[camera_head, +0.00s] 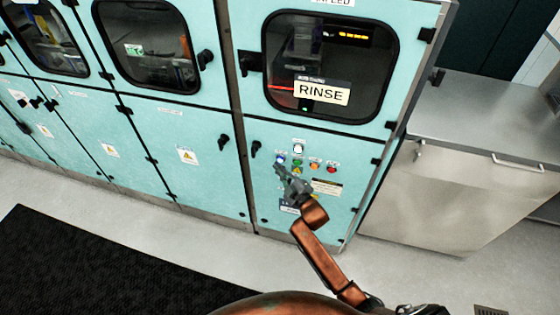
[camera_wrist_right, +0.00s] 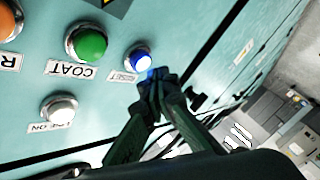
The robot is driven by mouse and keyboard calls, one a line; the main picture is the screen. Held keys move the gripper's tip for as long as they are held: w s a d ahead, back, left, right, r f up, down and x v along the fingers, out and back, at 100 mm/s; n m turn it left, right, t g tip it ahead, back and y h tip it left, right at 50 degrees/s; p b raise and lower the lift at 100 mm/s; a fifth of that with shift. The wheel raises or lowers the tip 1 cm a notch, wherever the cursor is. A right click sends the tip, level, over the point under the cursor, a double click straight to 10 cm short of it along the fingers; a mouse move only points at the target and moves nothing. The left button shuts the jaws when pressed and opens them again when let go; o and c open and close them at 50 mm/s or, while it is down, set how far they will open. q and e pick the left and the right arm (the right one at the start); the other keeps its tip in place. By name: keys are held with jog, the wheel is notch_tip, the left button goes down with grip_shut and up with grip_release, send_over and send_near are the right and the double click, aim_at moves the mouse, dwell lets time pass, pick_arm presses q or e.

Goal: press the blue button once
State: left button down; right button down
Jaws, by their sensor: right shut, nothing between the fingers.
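The blue button (camera_head: 281,159) is at the left end of a row of buttons on the turquoise cabinet panel. In the right wrist view, the blue button (camera_wrist_right: 139,58) looks lit, with a metal ring. My right gripper (camera_head: 279,168) reaches up to the panel just below the button. In the wrist view, the right gripper's fingertips (camera_wrist_right: 155,77) are shut together and empty, close beside the button, with a blue glow on them. I cannot tell whether they touch it. My left gripper is not in view.
Beside it are a green button (camera_wrist_right: 87,42), a white button (camera_wrist_right: 58,107), an orange button (camera_head: 314,166) and a red button (camera_head: 331,169). Above is a window marked RINSE (camera_head: 321,92). A steel cabinet (camera_head: 450,190) stands at the right.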

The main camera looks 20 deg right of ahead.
jog(key=shift+w, duration=0.1)
dwell(0.3)
jog(key=shift+w+d, duration=0.25)
